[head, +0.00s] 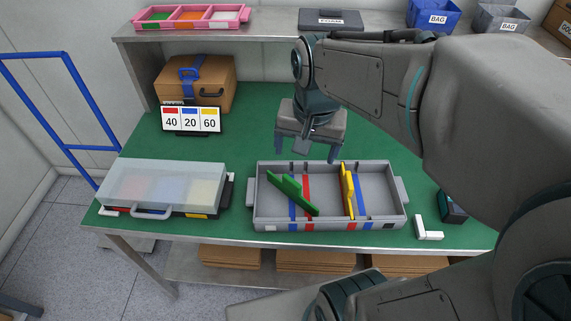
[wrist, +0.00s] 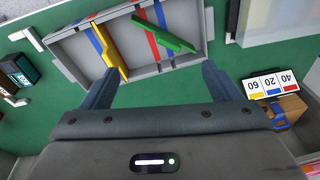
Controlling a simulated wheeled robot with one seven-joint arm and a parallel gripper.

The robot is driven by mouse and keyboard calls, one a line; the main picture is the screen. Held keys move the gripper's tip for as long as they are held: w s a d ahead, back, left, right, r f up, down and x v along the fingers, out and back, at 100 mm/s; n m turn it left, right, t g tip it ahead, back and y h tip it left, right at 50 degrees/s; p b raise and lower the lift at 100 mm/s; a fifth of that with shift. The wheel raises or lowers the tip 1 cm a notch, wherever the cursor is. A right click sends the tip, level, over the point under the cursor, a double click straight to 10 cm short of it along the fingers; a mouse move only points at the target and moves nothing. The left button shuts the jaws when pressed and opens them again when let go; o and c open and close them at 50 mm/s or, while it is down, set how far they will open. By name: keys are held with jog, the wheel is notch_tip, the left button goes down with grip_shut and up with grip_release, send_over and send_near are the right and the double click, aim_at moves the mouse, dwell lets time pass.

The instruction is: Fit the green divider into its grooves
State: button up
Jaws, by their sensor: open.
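The grey tray (head: 330,224) has red and blue stripes across its floor and matching marks on its front wall. The green divider (head: 292,193) sits in its left part, slanting across a blue and a red stripe, askew to the tray walls. It also shows in the wrist view (wrist: 165,38). The yellow divider (head: 348,190) stands across the tray right of the middle, close to a blue stripe; the wrist view also shows it (wrist: 112,52). My gripper (head: 306,152) is open and empty, above the table behind the tray, apart from both dividers.
A clear-lidded case (head: 160,188) stands left of the tray. A sign reading 40, 20, 60 (head: 191,120) and a brown box (head: 200,80) are behind it. A white L-shaped piece (head: 428,230) and a dark device (head: 453,208) lie right. Green tabletop behind the tray is clear.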

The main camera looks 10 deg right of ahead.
aim_at(292, 180)
jog(key=w+f+m+b, duration=0.1)
jog(key=w+f+m, duration=0.1)
jog(key=f, duration=0.3)
jog(key=w+f+m+g+b, duration=0.1)
jog(key=w+f+m+b, duration=0.1)
jog(key=f, duration=0.3)
jog(key=w+f+m+g+b, duration=0.1)
jog(key=w+f+m+b, duration=0.1)
jog(key=w+f, duration=0.2)
jog(key=shift+w+a+f+m, duration=0.1)
jog(key=shift+w+f+m, duration=0.1)
jog(key=shift+f, duration=0.3)
jog(key=shift+w+a+f+m, duration=0.1)
jog(key=shift+f+m, duration=0.1)
jog(key=shift+f, duration=0.3)
jog(key=shift+s+f, duration=0.15)
jog(key=shift+f, duration=1.2)
jog(key=shift+s+f, duration=0.15)
jog(key=shift+f, duration=1.2)
jog(key=c, duration=1.2)
jog(key=shift+r, duration=0.15)
